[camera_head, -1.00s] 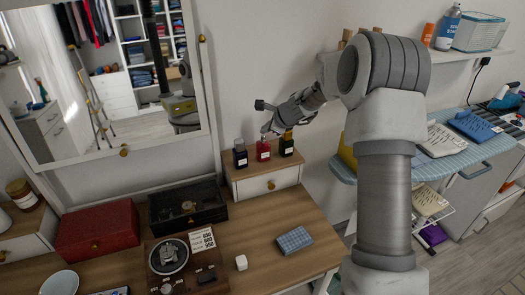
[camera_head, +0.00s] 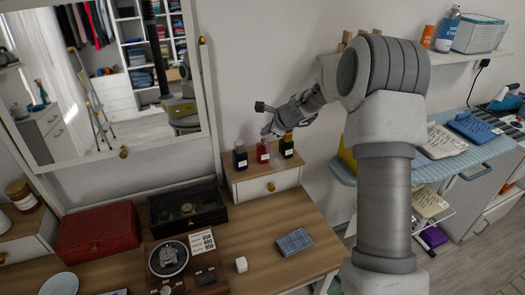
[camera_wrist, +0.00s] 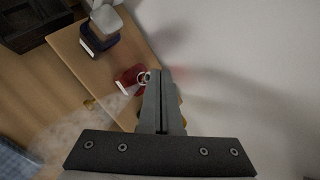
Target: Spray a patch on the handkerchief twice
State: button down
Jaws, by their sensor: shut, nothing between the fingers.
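A folded blue checked handkerchief (camera_head: 294,242) lies flat on the wooden table; its edge shows at the lower left of the wrist view (camera_wrist: 12,160). A red bottle (camera_head: 263,152) stands on the small drawer box, between a dark blue bottle (camera_head: 240,158) and a black bottle (camera_head: 287,148). My gripper (camera_head: 268,133) is shut and empty, with its tips at the top of the red bottle. In the wrist view the fingertips (camera_wrist: 154,73) meet the top of the red bottle (camera_wrist: 128,78), and pale mist (camera_wrist: 85,122) spreads from it toward the lower left. I cannot make out a patch on the handkerchief.
The drawer box (camera_head: 249,188) stands against the wall. Bare tabletop (camera_head: 258,222) lies between box and handkerchief.

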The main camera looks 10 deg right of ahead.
aim_at(266, 146)
jog(key=shift+r, duration=0.1)
notch_tip(266, 146, up, 6)
jog(key=p, duration=0.5)
dwell(0.8)
jog(key=s+a+r+n+g, duration=0.1)
jog(key=s+a+r+n, duration=0.2)
jog(key=s+r+n, duration=0.5)
jog(key=s+a+r+n+g, duration=0.1)
jog(key=s+a+r+n, duration=0.15)
jog(key=s+r, duration=0.6)
jog(key=s+d+f+n+h, duration=0.1)
jog(key=s+n, duration=0.5)
jog(key=s, duration=0.8)
jog(key=s+d+f+n+h, duration=0.1)
jog(key=s+n, duration=0.5)
jog(key=s, duration=0.8)
jog(key=d+h, duration=0.1)
jog(key=d, duration=0.1)
jog(key=shift+d+f+g+h, duration=0.3)
jog(key=shift+d+f+g, duration=0.05)
jog(key=shift+g, duration=0.05)
